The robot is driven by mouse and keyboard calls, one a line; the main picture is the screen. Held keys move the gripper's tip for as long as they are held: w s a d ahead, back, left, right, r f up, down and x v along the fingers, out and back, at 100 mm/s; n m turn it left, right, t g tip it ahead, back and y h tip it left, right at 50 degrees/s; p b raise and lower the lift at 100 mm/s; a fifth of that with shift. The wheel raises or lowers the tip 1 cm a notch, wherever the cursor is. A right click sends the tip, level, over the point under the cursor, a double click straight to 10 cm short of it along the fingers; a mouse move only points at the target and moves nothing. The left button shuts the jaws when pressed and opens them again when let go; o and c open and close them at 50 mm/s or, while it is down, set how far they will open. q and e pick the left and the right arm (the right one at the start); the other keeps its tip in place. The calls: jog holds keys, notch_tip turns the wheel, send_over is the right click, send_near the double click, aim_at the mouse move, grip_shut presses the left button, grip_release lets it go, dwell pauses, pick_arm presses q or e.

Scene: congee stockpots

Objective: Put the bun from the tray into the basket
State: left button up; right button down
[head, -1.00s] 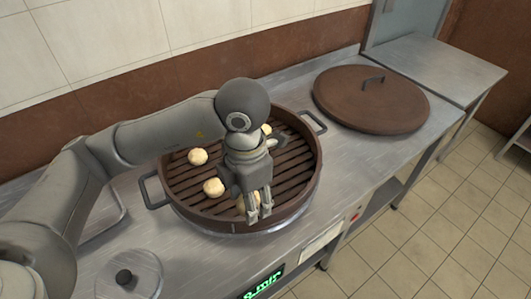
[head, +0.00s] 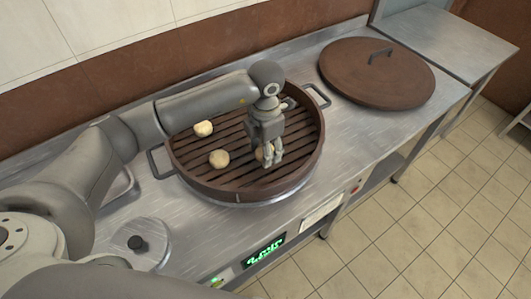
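The round brown basket (head: 240,191) with a slatted floor and side handles sits on the steel counter. A pale bun (head: 203,129) lies at its back left, and another bun (head: 219,159) lies nearer the front left. A third bun (head: 260,154) is partly hidden behind my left gripper (head: 268,163), whose fingers point down over the right half of the basket. I cannot tell whether the fingers are shut on that bun or just beside it. My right gripper is not in view.
A brown lid (head: 376,75) with a handle lies on the counter right of the basket. A small round steel lid (head: 137,246) is at the lower left. A green display (head: 264,250) is on the counter front. A lower steel table (head: 447,42) stands at the back right.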

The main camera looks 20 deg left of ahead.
pick_arm(q)
jog(key=shift+w+a+f, duration=0.1)
jog(key=shift+w+f, duration=0.2)
jog(key=shift+f, duration=0.1)
notch_tip(320, 180, down, 2)
jog(key=shift+f+p, duration=0.2)
jog(key=shift+p, duration=0.3)
jog(key=shift+f, duration=0.3)
jog(key=shift+f+b, duration=0.25)
jog(key=shift+b, duration=0.05)
jog(key=o, duration=1)
jog(key=shift+r, duration=0.1)
jog(key=shift+c, duration=0.2)
